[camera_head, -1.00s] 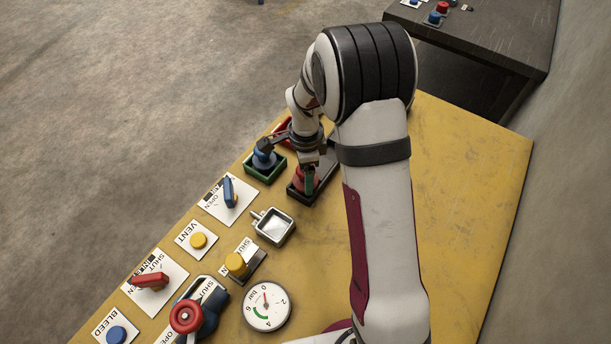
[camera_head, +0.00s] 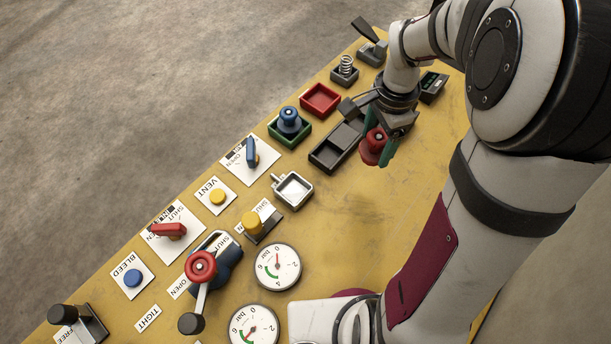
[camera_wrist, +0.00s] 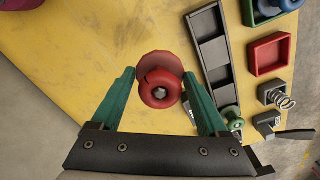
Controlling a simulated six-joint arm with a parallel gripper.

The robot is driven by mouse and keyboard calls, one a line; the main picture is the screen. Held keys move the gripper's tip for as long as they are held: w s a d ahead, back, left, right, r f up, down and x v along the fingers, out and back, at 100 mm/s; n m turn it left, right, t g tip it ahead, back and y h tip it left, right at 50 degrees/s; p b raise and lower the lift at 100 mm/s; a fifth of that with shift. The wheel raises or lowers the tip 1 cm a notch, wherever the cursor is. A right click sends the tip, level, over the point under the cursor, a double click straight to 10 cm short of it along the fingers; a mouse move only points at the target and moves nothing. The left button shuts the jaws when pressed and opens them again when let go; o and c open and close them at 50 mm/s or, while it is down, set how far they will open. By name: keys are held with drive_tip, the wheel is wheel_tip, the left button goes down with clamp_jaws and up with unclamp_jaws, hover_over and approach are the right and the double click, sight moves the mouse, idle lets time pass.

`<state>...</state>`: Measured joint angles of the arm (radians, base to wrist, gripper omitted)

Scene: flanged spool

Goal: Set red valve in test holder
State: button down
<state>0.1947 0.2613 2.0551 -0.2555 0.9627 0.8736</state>
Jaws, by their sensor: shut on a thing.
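The red valve, a flanged spool (camera_head: 373,146), is held between the green fingers of my gripper (camera_head: 379,150). In the wrist view the red valve (camera_wrist: 160,90) shows its round top and wider flange between the fingertips (camera_wrist: 159,77). My gripper is shut on it, to the right of the dark compartment tray (camera_head: 329,157); in the wrist view the valve appears over bare yellow bench. A small grey square holder with a side stub (camera_head: 277,187) stands nearer the dials and looks empty. No label marks it as the test holder.
A blue spool (camera_head: 289,120) sits in a green tray (camera_head: 290,139). An empty red tray (camera_head: 320,99) and a spring on a block (camera_head: 346,68) lie beyond. Levers, buttons and gauges (camera_head: 277,267) crowd the near left. The yellow bench right of the dark tray is clear.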

drive_tip(key=s+a+n, duration=0.4)
drive_tip(key=a+n, duration=0.1)
drive_tip(key=n, duration=0.1)
drive_tip(key=a+f, duration=0.3)
drive_tip(key=w+a+f, duration=0.1)
drive_tip(key=a+f, duration=0.3)
drive_tip(key=w+a+f, duration=0.1)
drive_tip(key=a+f, duration=0.2)
drive_tip(key=a, duration=0.1)
drive_tip(key=shift+w+a+f, duration=0.15)
drive_tip(key=shift+w+f, duration=0.1)
drive_tip(key=shift+f, duration=0.1)
drive_tip(key=shift+f, duration=0.25)
unclamp_jaws()
